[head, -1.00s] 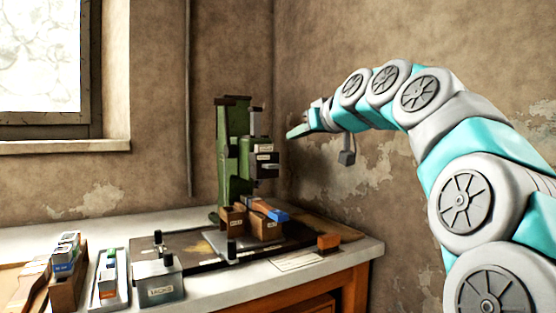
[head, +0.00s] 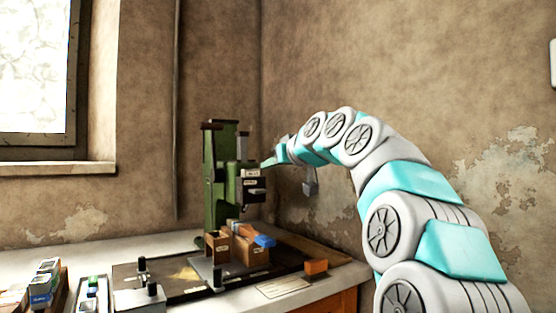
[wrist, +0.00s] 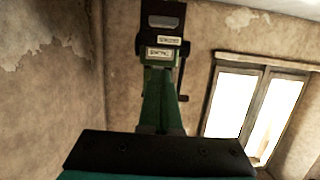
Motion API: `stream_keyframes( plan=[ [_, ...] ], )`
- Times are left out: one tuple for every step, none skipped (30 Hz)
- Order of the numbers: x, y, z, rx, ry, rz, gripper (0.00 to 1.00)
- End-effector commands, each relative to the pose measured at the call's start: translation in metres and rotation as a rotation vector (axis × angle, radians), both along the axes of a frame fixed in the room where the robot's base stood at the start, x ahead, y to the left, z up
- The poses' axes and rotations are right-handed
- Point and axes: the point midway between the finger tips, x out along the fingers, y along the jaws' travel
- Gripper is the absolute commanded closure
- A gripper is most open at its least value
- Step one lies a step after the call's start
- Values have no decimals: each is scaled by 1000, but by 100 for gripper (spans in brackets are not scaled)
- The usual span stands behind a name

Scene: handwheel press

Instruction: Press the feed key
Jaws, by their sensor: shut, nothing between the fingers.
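The green press (head: 220,180) stands at the back of the bench. Its dark head (head: 253,183) carries pale labels, too small to read. The same head shows at the top of the wrist view (wrist: 162,22), with two small labels on it. I cannot tell which part is the feed key. My gripper (head: 266,163) is shut and empty, just right of the press head and near its upper part.
Brown labelled blocks (head: 248,248), a blue piece (head: 264,241) and an orange block (head: 316,267) sit on the bench below the press. Black-knobbed fixtures stand at the front. Walls close in behind and to the right. A window (head: 35,70) is at left.

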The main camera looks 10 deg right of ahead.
Motion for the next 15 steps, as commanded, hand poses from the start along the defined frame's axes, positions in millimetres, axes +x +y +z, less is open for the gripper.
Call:
stream_keyframes(
  plan=[
    [8, 3, -2, 0, 3, 1, 100],
    [12, 4, -3, 0, 3, 1, 100],
    [16, 5, -4, 0, 3, 2, 100],
    [19, 6, -5, 0, 3, 2, 100],
    [22, 7, -6, 1, 2, 1, 100],
    [26, 9, -7, 0, 3, 2, 100],
    [29, 10, -8, 0, 3, 2, 100],
    [32, 11, -9, 0, 4, 2, 100],
    [33, 12, -12, 0, 4, 2, 100],
    [32, 11, -13, 1, 2, 2, 100],
    [31, 11, -14, 1, 0, 1, 100],
    [31, 11, -16, 2, 0, 0, 100],
    [31, 11, -18, 2, 0, 0, 100],
    [31, 11, -21, 2, 1, 0, 100],
    [31, 11, -25, 1, 4, 1, 100]
  ],
)
